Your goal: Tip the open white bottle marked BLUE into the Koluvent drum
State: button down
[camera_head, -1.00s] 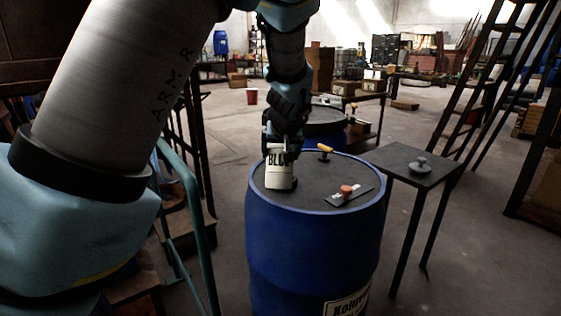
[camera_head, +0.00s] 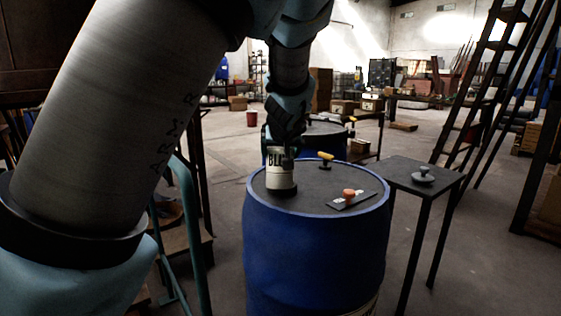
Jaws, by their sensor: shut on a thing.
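The white bottle (camera_head: 281,180) with black letters starting "BL" is upright at the left part of the blue drum's top. My gripper (camera_head: 279,155) is shut on its upper part, coming down from above, and hides its mouth and part of the lettering. I cannot tell whether the bottle's base touches the drum top. The blue drum (camera_head: 310,250) has a dark top with a raised blue rim. Only a sliver of its pale label shows at the bottom edge of the picture. An opening in the drum top is not clearly visible.
A yellow-handled piece (camera_head: 325,160) and a grey plate with an orange knob (camera_head: 349,194) are on the drum top. A dark side table (camera_head: 407,170) at the right bears a grey knobbed piece (camera_head: 422,176). A second drum (camera_head: 322,137) stands behind. A teal rail (camera_head: 190,235) is left.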

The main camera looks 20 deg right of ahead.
jog(key=shift+w+d+f+t+b, duration=0.3)
jog(key=shift+t+b, duration=0.1)
jog(key=shift+b, duration=1.15)
jog(key=b, duration=0.2)
jog(key=shift+w+d+f+t+h+b, duration=0.1)
jog(key=shift+w+f+t+h+b, duration=0.05)
jog(key=shift+w+t+h+b, duration=0.2)
jog(key=shift+w+d+t+h+b, duration=0.15)
jog(key=shift+t+h+b, duration=0.1)
jog(key=shift+b, duration=0.3)
jog(key=shift+w+d+f+t+b, duration=0.1)
jog(key=shift+w+f+t+b, duration=0.15)
jog(key=shift+b, duration=0.7)
jog(key=shift+w+d+t+b, duration=0.1)
jog(key=shift+t+b, duration=0.15)
jog(key=shift+b, duration=0.35)
notch_tip(320, 180, up, 2)
jog(key=shift+r+p, duration=0.25)
jog(key=shift+p, duration=0.9)
